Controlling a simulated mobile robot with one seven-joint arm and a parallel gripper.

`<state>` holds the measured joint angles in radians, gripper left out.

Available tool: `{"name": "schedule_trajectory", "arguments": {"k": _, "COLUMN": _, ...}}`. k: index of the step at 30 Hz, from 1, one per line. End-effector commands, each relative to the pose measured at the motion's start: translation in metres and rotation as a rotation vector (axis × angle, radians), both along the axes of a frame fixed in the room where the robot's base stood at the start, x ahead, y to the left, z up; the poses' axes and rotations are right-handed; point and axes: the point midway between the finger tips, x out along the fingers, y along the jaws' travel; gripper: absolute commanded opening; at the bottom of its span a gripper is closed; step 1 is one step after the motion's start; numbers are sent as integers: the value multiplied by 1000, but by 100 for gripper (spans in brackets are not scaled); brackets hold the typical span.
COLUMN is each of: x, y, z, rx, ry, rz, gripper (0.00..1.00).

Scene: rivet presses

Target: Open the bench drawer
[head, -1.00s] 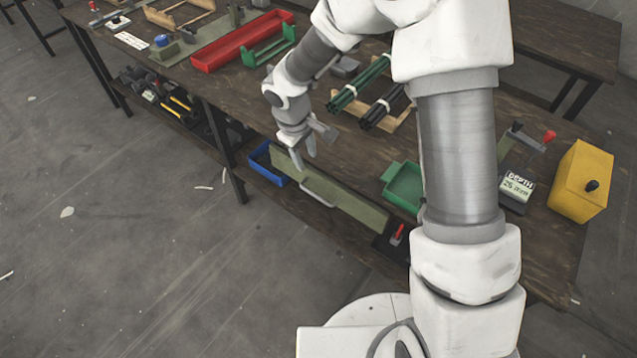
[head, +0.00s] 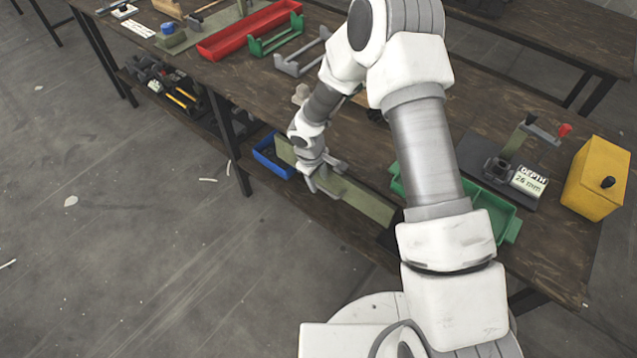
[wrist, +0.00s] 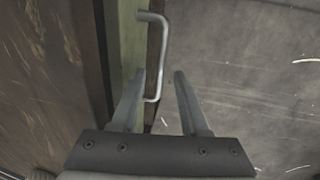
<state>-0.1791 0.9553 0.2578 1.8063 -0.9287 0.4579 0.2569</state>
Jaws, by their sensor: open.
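The bench drawer's olive-green front (head: 368,203) runs along the near edge of the brown bench; it also shows as a pale green strip in the wrist view (wrist: 130,40). A grey bar handle (wrist: 163,55) stands out from it in the wrist view; in the head view my gripper hides most of it. My gripper (head: 325,186) is open and empty at the drawer front. In the wrist view my gripper's fingertips (wrist: 160,75) lie on either side of the handle bar in the picture; I cannot tell how far the bar reaches in between them.
A blue bin (head: 266,160) sits by the drawer front's left end. A red tray (head: 250,29) is farther back. Floor before the bench is clear.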

Motion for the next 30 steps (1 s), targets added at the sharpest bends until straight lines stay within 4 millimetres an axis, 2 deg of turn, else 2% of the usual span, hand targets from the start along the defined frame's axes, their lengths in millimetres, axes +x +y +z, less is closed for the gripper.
{"name": "schedule_trajectory", "arguments": {"k": 4, "x": 2, "y": -1, "z": -13, "rx": 0, "ry": 0, "rz": 2, "gripper": 45}}
{"name": "schedule_trajectory", "arguments": {"k": 14, "x": 3, "y": -1, "z": -16, "rx": 0, "ry": -1, "rz": 1, "gripper": 45}}
{"name": "schedule_trajectory", "arguments": {"k": 21, "x": 3, "y": -2, "z": -16, "rx": 0, "ry": -1, "rz": 1, "gripper": 3}}
{"name": "schedule_trajectory", "arguments": {"k": 22, "x": 3, "y": -2, "z": -16, "rx": 0, "ry": -1, "rz": 1, "gripper": 0}}
{"name": "schedule_trajectory", "arguments": {"k": 30, "x": 3, "y": -2, "z": -16, "rx": 0, "ry": -1, "rz": 1, "gripper": 0}}
